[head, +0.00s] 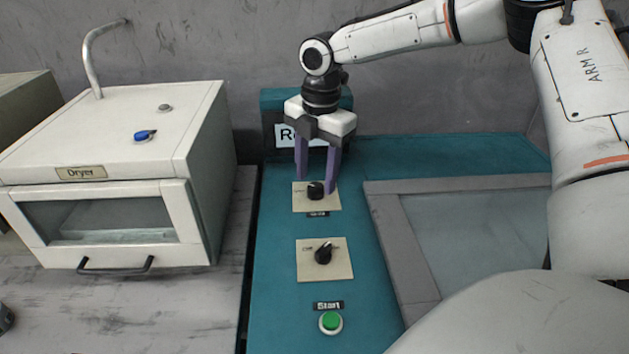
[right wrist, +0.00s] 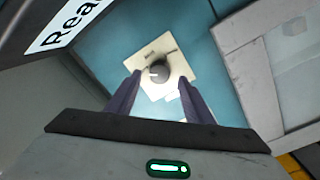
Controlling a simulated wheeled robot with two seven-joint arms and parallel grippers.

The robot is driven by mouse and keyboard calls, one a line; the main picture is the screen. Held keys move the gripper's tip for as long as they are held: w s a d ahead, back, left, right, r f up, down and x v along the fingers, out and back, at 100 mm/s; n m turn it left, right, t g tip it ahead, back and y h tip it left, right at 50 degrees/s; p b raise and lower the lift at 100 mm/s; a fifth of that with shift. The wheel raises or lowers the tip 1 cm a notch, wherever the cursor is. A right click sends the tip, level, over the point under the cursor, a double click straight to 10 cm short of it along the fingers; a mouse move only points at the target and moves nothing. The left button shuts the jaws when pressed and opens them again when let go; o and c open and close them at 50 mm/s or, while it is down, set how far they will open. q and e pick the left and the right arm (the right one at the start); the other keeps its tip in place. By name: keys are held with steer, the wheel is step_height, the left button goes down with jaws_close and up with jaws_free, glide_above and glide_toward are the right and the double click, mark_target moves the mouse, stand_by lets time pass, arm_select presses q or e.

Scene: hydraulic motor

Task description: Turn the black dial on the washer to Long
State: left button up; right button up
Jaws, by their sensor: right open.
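The teal washer panel (head: 275,265) carries two black dials on cream plates. The upper dial (head: 316,190) sits below my right gripper (head: 316,184), whose purple fingers are spread on either side of it. In the right wrist view the same dial (right wrist: 157,72) appears between the fingertips (right wrist: 159,82), with no clear contact visible. The lower dial (head: 323,253) stands free, its knob pointing up and to the right. The small lettering on both plates is too blurred to read. My left gripper cannot be made out.
A green Start button (head: 331,322) is below the dials. A grey-framed glass lid (head: 400,250) lies to the right. A sign (head: 284,136), partly hidden by my gripper, stands behind. A white dryer (head: 110,180) with a blue knob (head: 145,135) is at left.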

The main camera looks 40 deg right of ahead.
steer(key=shift+f, duration=1.25)
steer(key=shift+w, duration=0.1)
steer(key=c, duration=1)
steer(key=shift+c, duration=0.2)
steer(key=shift+r+m, duration=0.1)
steer(key=shift+m, duration=0.4)
steer(key=m+p, duration=0.1)
steer(key=m, duration=0.3)
steer(key=shift+w+m, duration=0.1)
steer(key=shift+m, duration=0.2)
steer(key=m, duration=0.6)
steer(key=shift+w, duration=0.1)
steer(key=m, duration=0.6)
steer(key=shift+w+m+g+h, duration=0.1)
steer(key=shift+m+g+h, duration=0.2)
steer(key=shift+m, duration=0.1)
steer(key=m, duration=0.5)
steer(key=shift+d+m, duration=0.15)
steer(key=shift+m, duration=0.15)
